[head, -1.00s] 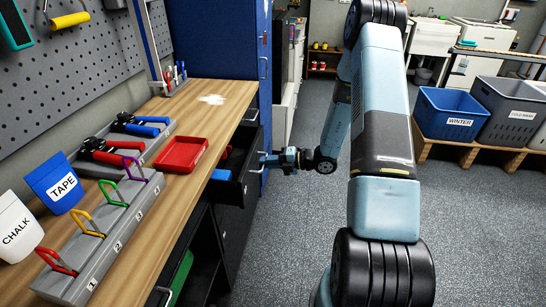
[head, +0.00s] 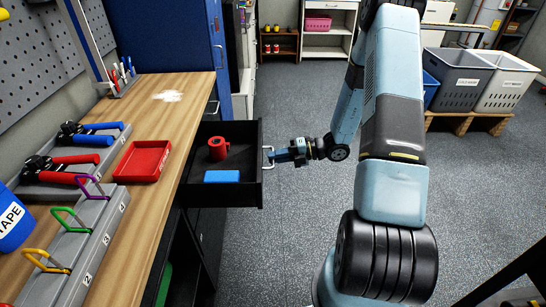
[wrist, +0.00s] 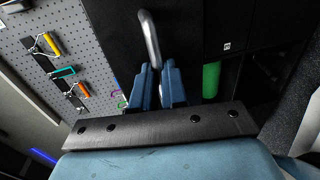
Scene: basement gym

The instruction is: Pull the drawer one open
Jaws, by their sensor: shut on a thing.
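The black drawer (head: 240,193) sticks far out from under the wooden workbench in the head view. A red roll-shaped item (head: 218,148) and a blue block (head: 221,176) lie inside it. Its metal handle (head: 268,157) is on the front face, and it also shows in the wrist view (wrist: 150,38). My gripper (head: 277,156) is at the front of the drawer, shut on this handle. In the wrist view its two blue fingers (wrist: 157,80) close around the lower end of the handle bar.
The workbench (head: 160,120) holds a red tray (head: 143,160), grips and a rack of coloured carabiners. A blue cabinet (head: 175,35) stands behind it. Baskets (head: 455,80) sit on a pallet at right. The grey floor (head: 300,240) right of the drawer is clear.

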